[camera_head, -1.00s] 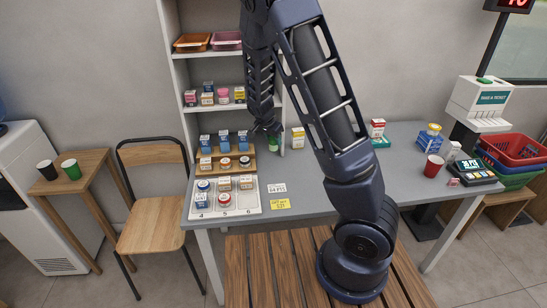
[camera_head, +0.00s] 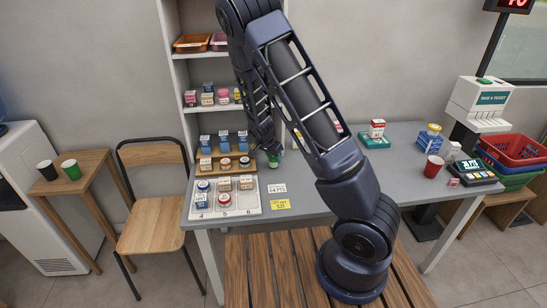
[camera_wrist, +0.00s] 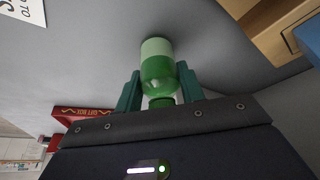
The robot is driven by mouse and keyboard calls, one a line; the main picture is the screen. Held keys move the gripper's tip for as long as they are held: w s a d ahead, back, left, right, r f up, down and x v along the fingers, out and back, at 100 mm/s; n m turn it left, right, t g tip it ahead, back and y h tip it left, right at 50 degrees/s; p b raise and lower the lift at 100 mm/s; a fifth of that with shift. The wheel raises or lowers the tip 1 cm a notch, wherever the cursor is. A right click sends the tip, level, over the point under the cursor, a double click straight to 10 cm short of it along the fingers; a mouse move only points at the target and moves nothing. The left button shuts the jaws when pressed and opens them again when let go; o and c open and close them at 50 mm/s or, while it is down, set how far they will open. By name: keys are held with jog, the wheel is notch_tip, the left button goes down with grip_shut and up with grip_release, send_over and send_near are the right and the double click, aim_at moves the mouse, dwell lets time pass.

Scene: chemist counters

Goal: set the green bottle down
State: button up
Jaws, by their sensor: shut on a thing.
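The green bottle (camera_head: 273,161) is in my gripper (camera_head: 271,150) over the grey counter, just right of the wooden stepped rack. In the wrist view, my gripper (camera_wrist: 159,88) has its two teal fingers on either side of the bottle (camera_wrist: 158,62), shut on it. The bottle has a pale green end and a darker green body. The grey counter (camera_wrist: 95,50) lies beyond its pale end. I cannot tell whether the bottle touches the counter.
The wooden rack (camera_head: 205,176) with boxes and jars stands left of the bottle. A numbered white tray (camera_head: 240,209) is in front of it. My arm hides part of the counter.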

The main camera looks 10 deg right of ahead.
jog(key=shift+f, duration=0.15)
jog(key=o, duration=1)
jog(key=v, duration=1.1)
jog(key=s+d+r+n+y, duration=0.2)
jog(key=s+d+r, duration=0.4)
jog(key=r, duration=0.3)
jog(key=s+d+r+n+y, duration=0.2)
jog(key=s+d+r, duration=0.4)
jog(key=d+r, duration=0.15)
jog(key=s+d+r+n, duration=0.2)
jog(key=s+r, duration=0.3)
jog(key=s, duration=0.3)
jog(key=s+d+r+n+t, duration=0.1)
jog(key=s+d+r+n, duration=0.1)
jog(key=s+r, duration=0.3)
jog(key=s+n, duration=0.1)
jog(key=s, duration=0.2)
jog(key=shift+s+d+h, duration=0.25)
jog(key=shift+s+h, duration=0.05)
jog(key=shift+h, duration=0.1)
